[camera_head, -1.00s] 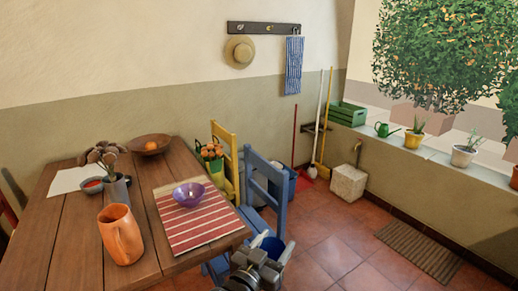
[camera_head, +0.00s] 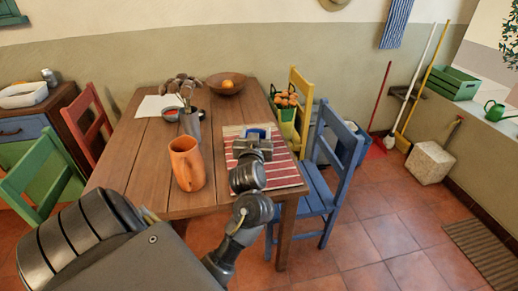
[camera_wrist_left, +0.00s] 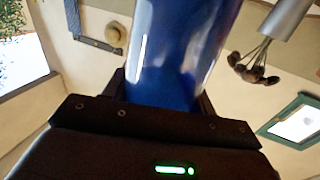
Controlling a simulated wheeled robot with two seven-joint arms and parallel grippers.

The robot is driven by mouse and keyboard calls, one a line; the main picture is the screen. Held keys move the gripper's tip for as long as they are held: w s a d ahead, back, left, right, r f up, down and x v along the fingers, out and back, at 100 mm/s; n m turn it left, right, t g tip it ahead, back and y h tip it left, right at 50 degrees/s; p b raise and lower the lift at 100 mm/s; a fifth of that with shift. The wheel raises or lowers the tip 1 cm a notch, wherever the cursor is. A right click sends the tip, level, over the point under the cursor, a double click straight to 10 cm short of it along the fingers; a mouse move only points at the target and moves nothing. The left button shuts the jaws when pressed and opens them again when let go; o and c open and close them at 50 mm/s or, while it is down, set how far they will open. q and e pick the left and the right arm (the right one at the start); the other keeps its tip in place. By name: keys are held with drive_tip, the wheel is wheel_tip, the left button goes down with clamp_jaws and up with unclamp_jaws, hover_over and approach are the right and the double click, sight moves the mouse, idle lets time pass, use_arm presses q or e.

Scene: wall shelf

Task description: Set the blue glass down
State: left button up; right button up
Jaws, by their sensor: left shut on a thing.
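My left gripper (camera_head: 253,148) is over the red striped placemat (camera_head: 285,176) on the wooden table. It is shut on the blue glass (camera_head: 258,133), of which only a little shows beyond the gripper. In the left wrist view the blue glass (camera_wrist_left: 178,50) stands large between the dark fingers. I cannot tell whether its base touches the mat. The purple bowl that was on the mat is hidden. My right gripper is not in view.
The orange jug (camera_head: 187,165) stands on the table just left of my left gripper. A grey vase (camera_head: 190,123) with dried stems and a wooden bowl (camera_head: 226,84) stand farther back. A blue chair (camera_head: 338,165) is at the right. The table's front left is bare.

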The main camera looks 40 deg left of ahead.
use_arm(q)
drive_tip(key=s+a+n+g+y, duration=0.3)
drive_tip(key=a+g+y, duration=0.1)
drive_tip(key=a, duration=0.6)
drive_tip(key=w+d+f, duration=1)
drive_tip(key=f, duration=0.2)
drive_tip(key=shift+w+h+p, duration=0.3)
drive_tip(key=shift+d+f, duration=0.1)
drive_tip(key=shift+d, duration=0.05)
drive_tip(key=shift+f, duration=0.15)
drive_tip(key=o, duration=1)
drive_tip(key=shift+c, duration=0.2)
